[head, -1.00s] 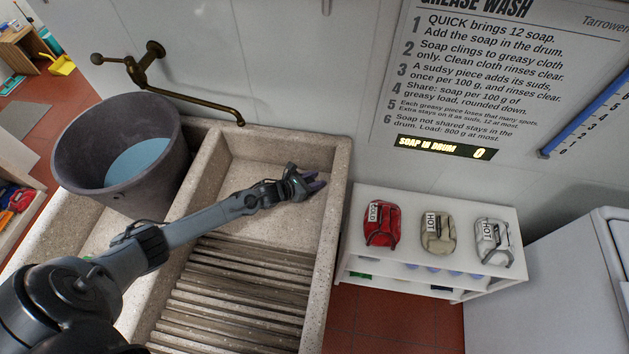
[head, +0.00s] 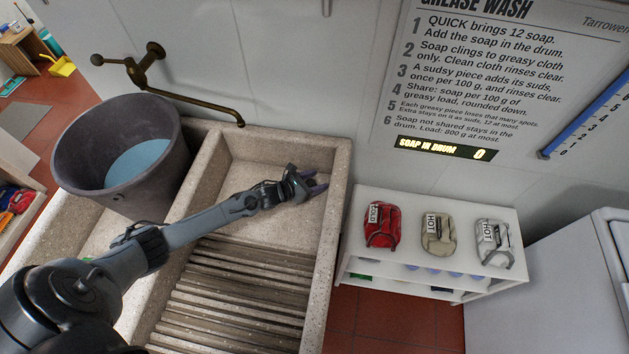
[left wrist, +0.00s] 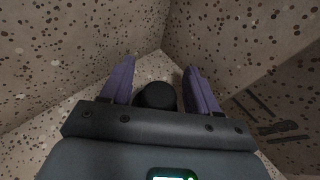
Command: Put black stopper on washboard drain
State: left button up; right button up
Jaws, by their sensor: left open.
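The stone washboard (head: 235,315) is a speckled basin with a ribbed slope in front and a smooth floor at the back. My left gripper (head: 316,184) is low inside the back right of the basin. In the left wrist view, the black stopper (left wrist: 155,96) lies between the two purple fingers of my left gripper (left wrist: 158,80). The fingers are open, with gaps on both sides of the stopper. In the head view the stopper is hidden by the gripper. I cannot make out the drain in either view. My right gripper is out of view.
A dark bucket (head: 75,158) of bluish water stands left of the basin, below a brass wall tap (head: 185,95). The basin's right wall (head: 329,215) is close to my left gripper. A white shelf (head: 357,262) with red, beige and white bags stands to the right.

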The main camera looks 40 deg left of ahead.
pick_arm(q)
jog(key=p+v, duration=0.2)
jog(key=v, duration=0.9)
jog(key=shift+s+r+p, duration=0.1)
jog(key=shift+p, duration=0.2)
jog(key=shift+s+d, duration=0.2)
jog(key=shift+s, duration=0.05)
jog(key=d+n, duration=0.2)
jog(key=n, duration=0.1)
jog(key=s+d+n+g+y, duration=0.1)
jog(key=d+n, duration=0.2)
jog(key=s+d+n+y, duration=0.1)
jog(key=d+n, duration=0.1)
jog(key=n, duration=0.1)
jog(key=shift+s+d+r+n, duration=0.15)
jog(key=shift+s+d+n, duration=0.15)
jog(key=shift+d, duration=0.1)
jog(key=s+d+r+n+g, duration=0.2)
jog(key=s+d+r+n, duration=0.1)
jog(key=n, duration=0.6)
jog(key=s+d+r+n+g+y, duration=0.1)
jog(key=s+d+r+n+g, duration=0.1)
jog(key=s+n, duration=0.6)
jog(key=s+d+r+n+g, duration=0.3)
jog(key=s+r+n, duration=0.3)
jog(key=n, duration=0.4)
jog(key=shift+d+r+n+g+y, duration=0.3)
jog(key=shift+d+g, duration=0.1)
jog(key=shift+g, duration=0.3)
